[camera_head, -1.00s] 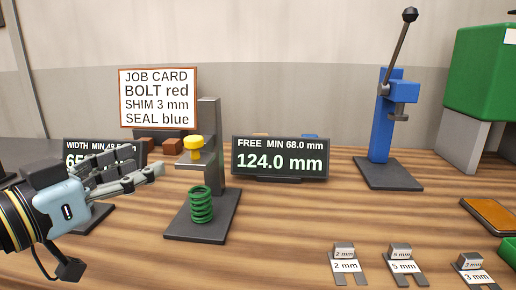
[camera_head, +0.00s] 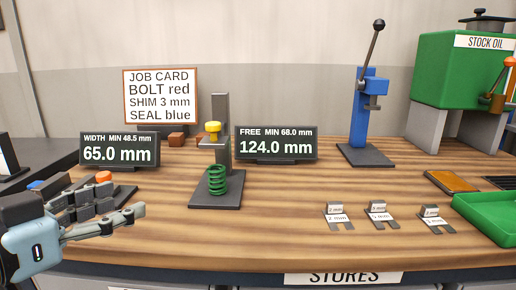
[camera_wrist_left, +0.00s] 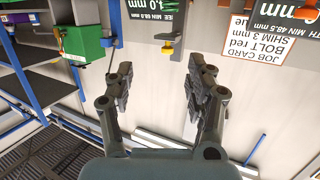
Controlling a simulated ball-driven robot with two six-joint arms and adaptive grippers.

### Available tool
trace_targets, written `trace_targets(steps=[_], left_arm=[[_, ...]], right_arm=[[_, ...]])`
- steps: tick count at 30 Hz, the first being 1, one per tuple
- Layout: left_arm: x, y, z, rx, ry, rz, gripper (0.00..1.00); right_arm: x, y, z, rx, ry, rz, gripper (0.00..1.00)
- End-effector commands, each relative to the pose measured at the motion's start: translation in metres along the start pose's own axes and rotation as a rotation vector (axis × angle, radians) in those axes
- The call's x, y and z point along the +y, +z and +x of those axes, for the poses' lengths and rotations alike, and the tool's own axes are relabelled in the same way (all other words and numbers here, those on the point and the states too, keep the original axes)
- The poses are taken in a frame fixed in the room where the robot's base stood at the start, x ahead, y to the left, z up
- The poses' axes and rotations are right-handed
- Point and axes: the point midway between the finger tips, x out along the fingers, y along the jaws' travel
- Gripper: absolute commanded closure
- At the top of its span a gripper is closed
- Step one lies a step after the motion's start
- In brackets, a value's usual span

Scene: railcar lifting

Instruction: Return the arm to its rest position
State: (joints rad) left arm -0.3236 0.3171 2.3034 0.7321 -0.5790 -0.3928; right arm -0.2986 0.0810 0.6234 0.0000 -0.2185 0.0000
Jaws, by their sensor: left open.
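My left gripper (camera_head: 126,203) is at the lower left of the head view, over the left end of the bench. Its fingers are apart with nothing between them, as the left wrist view also shows (camera_wrist_left: 163,72). It is apart from the gauge stand (camera_head: 222,120), which holds a green spring (camera_head: 217,180) under a yellow-topped plunger (camera_head: 213,128). The right gripper is in neither view.
The display reading 65.0 mm (camera_head: 118,152) stands behind my left gripper; another reads 124.0 mm (camera_head: 276,147). A job card (camera_head: 160,96), blue lever press (camera_head: 362,110), several shims (camera_head: 379,216), a green tray (camera_head: 490,215) and a green oil tank (camera_head: 450,80) are farther right.

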Motion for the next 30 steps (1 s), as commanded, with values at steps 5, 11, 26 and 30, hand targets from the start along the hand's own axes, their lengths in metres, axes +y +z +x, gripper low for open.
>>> trace_targets(steps=[5, 11, 26, 30], left_arm=[[0.011, 0.038, -0.011, -0.162, -0.004, -0.006, 0.45], [0.020, 0.093, -0.039, -0.419, -0.045, -0.030, 0.45], [0.024, 0.197, -0.179, -1.089, -0.361, -0.188, 0.45], [0.016, 0.240, -0.169, -1.124, -0.374, -0.199, 0.45]], right_arm=[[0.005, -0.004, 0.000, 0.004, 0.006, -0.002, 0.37], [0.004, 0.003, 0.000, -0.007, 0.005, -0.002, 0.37], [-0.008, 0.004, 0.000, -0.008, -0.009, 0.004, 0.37], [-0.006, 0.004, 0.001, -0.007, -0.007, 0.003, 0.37]])
